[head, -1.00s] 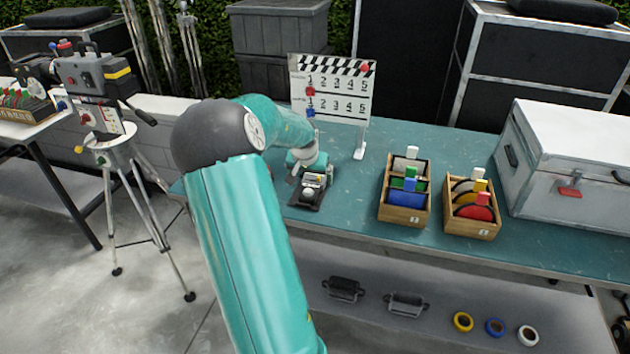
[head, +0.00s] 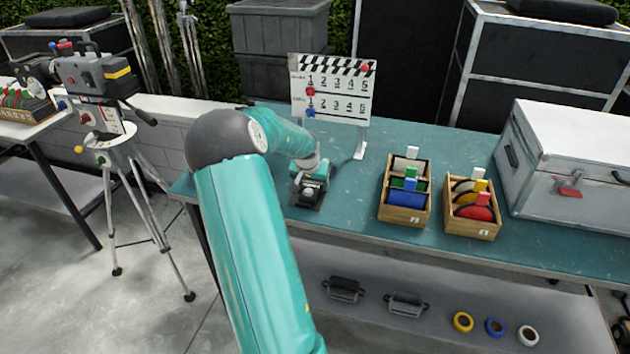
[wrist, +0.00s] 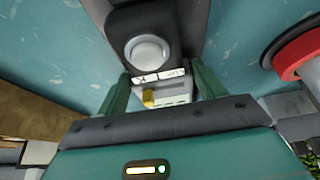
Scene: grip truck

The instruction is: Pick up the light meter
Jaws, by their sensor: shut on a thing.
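The light meter (wrist: 147,52) has a white dome in a dark end, two small white labels and a yellow knob. It is at the left part of the teal table, on a dark base (head: 300,204). In the wrist view my gripper (wrist: 160,82) has one finger on each side of its body, shut on it.
A clapperboard (head: 332,88) stands just behind my gripper. Two wooden boxes (head: 403,213) (head: 470,228) with coloured pieces stand to the right. A white case (head: 570,170) stands at the far right. A camera on a tripod (head: 128,150) stands left of the table (head: 350,215).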

